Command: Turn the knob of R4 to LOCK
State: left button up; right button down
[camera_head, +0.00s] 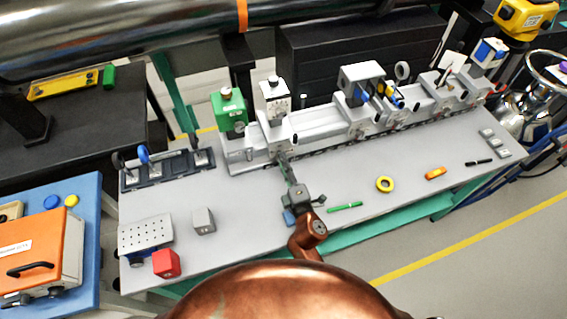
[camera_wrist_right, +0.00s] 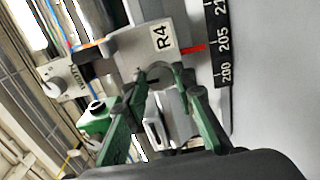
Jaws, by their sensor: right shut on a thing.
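The white carriage labelled R4 (camera_wrist_right: 161,38) shows in the wrist view, with a red pointer beside a black scale near 205. In the head view it appears to be the white carriage (camera_head: 276,132) toward the left part of the rail. My right gripper (camera_wrist_right: 158,74) has its green fingers closed around the small grey knob (camera_wrist_right: 154,82) on the carriage's face. In the head view my right gripper (camera_head: 284,160) reaches the front of that carriage. The fingers partly hide the knob, and I cannot read its setting. My left gripper is out of view.
A long grey rail (camera_head: 320,125) with several other carriages runs along the back of the table. A green device (camera_head: 229,110) stands left of R4.

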dwell(0.4)
jog(key=c, duration=1.6)
grip_release()
jog(key=v, duration=1.2)
